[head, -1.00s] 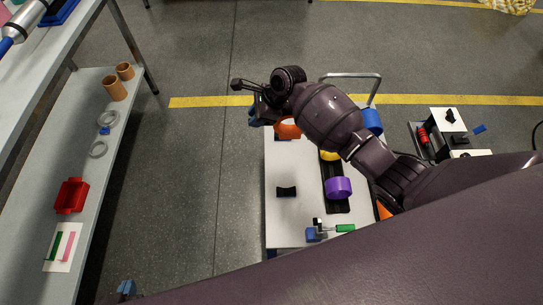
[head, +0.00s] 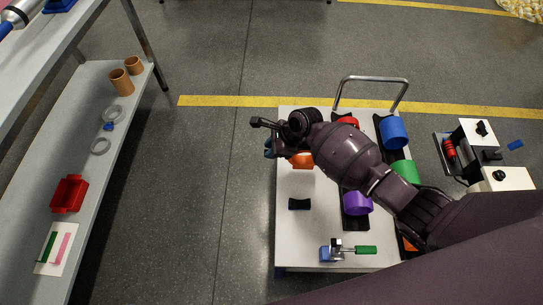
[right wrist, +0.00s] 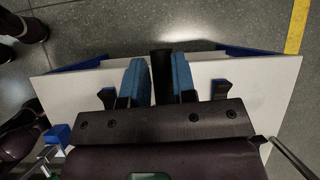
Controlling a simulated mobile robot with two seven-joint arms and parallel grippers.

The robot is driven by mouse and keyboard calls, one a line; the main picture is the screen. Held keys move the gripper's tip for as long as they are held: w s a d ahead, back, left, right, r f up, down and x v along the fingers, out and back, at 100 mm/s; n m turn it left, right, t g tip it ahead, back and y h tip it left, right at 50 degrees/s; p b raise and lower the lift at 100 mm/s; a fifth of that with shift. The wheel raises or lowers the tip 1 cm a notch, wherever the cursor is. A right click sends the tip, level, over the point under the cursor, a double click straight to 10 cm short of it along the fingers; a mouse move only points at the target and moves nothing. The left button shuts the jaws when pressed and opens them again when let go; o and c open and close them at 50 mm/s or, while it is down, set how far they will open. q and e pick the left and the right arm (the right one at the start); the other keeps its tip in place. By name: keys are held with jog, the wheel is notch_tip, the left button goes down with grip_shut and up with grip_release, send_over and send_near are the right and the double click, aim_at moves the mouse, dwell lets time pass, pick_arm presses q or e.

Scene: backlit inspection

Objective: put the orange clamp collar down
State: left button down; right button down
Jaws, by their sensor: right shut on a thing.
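The orange clamp collar (head: 301,160) shows in the head view beside my right gripper (head: 271,148), over the left far part of the white cart top (head: 312,232). My arm partly covers it. My right gripper is shut on the collar. I cannot tell whether the collar touches the surface below. In the right wrist view the two blue fingers (right wrist: 160,75) have a dark shape between them, and no orange shows.
A black cradle (head: 299,204) stands free on the cart. A purple collar (head: 357,203), a green one (head: 405,171) and a blue one (head: 393,132) sit to the right. A green-handled clamp (head: 350,250) lies at the near edge. A shelf (head: 40,150) stands left.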

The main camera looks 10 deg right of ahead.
jog(key=f, duration=0.2)
jog(key=f+b, duration=0.1)
jog(key=shift+s+f, duration=0.2)
jog(key=shift+f, duration=0.15)
jog(key=shift+w+f+b, duration=0.2)
jog(key=shift+f+b, duration=0.25)
jog(key=shift+f, duration=0.25)
jog(key=shift+r, duration=0.15)
pick_arm(q)
jog(key=shift+w+d+f+m, duration=0.15)
jog(key=shift+w+d+m, duration=0.1)
jog(key=shift+w+m, duration=0.1)
pick_arm(e)
jog(key=c, duration=0.9)
grip_release()
jog(key=shift+f, duration=0.2)
